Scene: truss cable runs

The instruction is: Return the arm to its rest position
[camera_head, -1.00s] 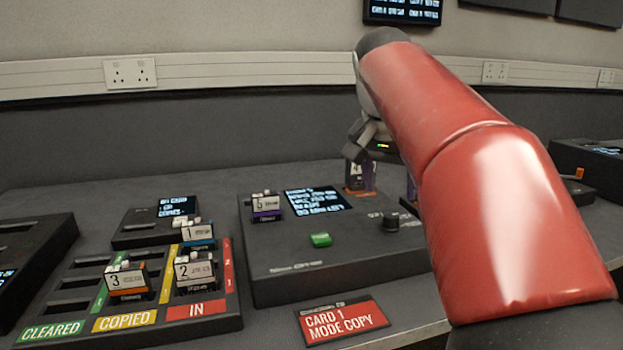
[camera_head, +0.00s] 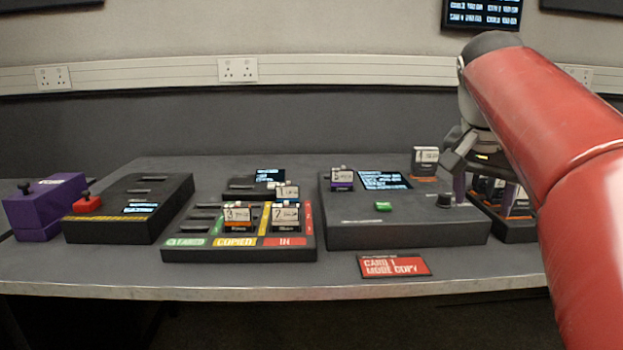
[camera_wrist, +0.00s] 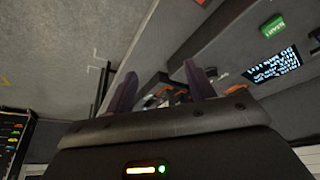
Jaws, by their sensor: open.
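My red arm reaches in from the right of the head view. My gripper (camera_head: 483,188) is over the right side of the table, near a rack of cards (camera_head: 512,205). In the wrist view its two purple-grey fingers (camera_wrist: 160,88) stand apart with no object held between them. The fingers partly hide the rack behind them. A card (camera_head: 424,162) stands upright at the back right of the dark copier box (camera_head: 405,233), apart from the gripper.
A tray (camera_head: 190,256) labelled CLEARED, COPIED and IN holds several numbered cards. A black box with a red knob (camera_head: 87,203) and a purple box (camera_head: 45,220) stand left. A red sign (camera_head: 395,266) lies at the front edge.

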